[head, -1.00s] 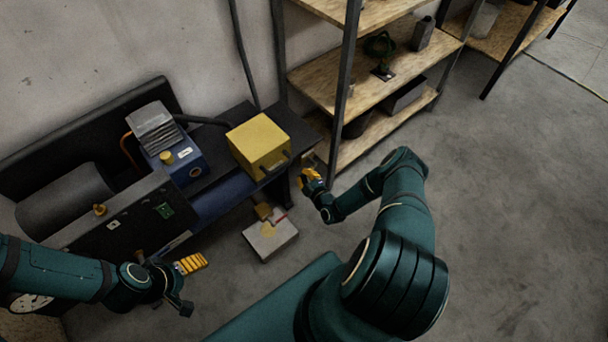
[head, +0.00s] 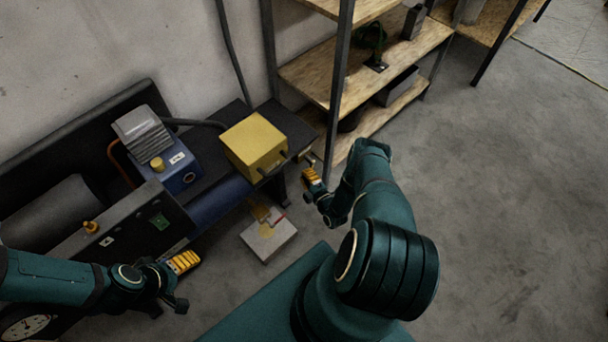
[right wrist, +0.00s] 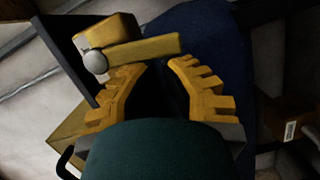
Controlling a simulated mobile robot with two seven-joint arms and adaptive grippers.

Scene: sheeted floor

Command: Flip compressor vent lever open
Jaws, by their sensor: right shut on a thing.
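The vent lever shows in the right wrist view as a yellow bar (right wrist: 150,48) with a round grey pivot at its left end, beside a yellow block. My right gripper (right wrist: 158,68) is at the bar, its ribbed yellow fingers apart on the near side; it is shut on the lever, though the contact is hard to see. In the head view the right gripper (head: 312,180) is just right of the yellow box (head: 256,147), and the lever is too small to make out. My left gripper (head: 180,282) is at the lower left, its fingers apart and apparently empty.
A wooden shelf unit (head: 325,80) stands behind the right gripper. A pale plate (head: 268,240) lies on the floor below. Open floor (head: 500,190) extends to the right.

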